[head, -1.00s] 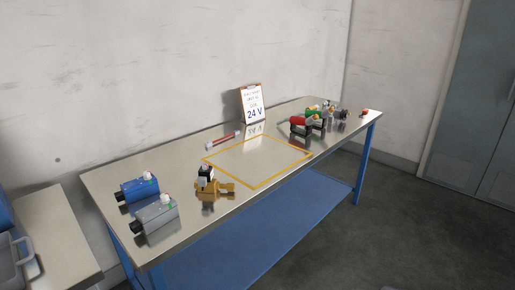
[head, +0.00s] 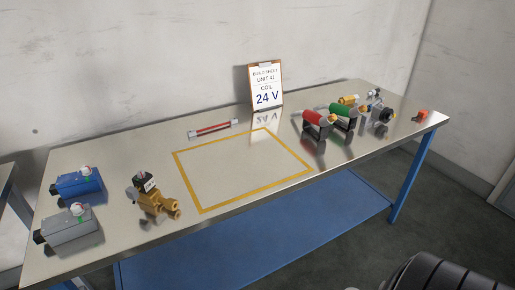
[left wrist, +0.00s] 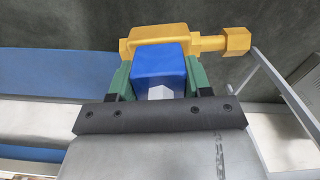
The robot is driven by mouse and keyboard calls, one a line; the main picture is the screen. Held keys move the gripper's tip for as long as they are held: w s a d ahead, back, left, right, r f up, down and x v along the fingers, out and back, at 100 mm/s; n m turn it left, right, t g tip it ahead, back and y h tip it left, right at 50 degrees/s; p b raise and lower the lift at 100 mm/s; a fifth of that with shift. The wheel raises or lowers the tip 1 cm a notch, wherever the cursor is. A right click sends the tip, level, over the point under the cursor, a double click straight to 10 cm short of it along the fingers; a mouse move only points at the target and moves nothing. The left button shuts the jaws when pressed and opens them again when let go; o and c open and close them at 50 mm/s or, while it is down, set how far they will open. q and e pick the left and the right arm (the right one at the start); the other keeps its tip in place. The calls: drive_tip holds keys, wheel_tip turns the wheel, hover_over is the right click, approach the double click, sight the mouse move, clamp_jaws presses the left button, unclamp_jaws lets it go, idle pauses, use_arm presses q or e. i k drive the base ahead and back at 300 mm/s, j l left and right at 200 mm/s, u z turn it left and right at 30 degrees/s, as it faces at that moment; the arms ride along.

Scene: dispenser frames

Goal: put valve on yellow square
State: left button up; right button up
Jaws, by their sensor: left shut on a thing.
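My left gripper (left wrist: 159,72), with green fingers, is shut on the blue block of a valve in the left wrist view. This held valve (left wrist: 210,43) has a yellow-brass body with a hexagonal end pointing right; the gripper covers part of the block. The head view shows neither this valve nor either gripper. Another brass valve (head: 152,199), with a black top and white label, stands on the steel table, left of the yellow square (head: 197,180). The square is a taped outline and its inside is empty.
A blue unit (head: 78,183) and a grey unit (head: 72,229) lie at the table's left end. A red-and-white stick (head: 213,128) and a 24 V sheet (head: 266,85) are behind the square. Red (head: 316,119), green (head: 343,112) and several other parts crowd the right.

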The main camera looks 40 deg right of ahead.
sight(244, 165)
drive_tip(key=l+u, duration=0.3)
drive_tip(key=l, duration=2.4)
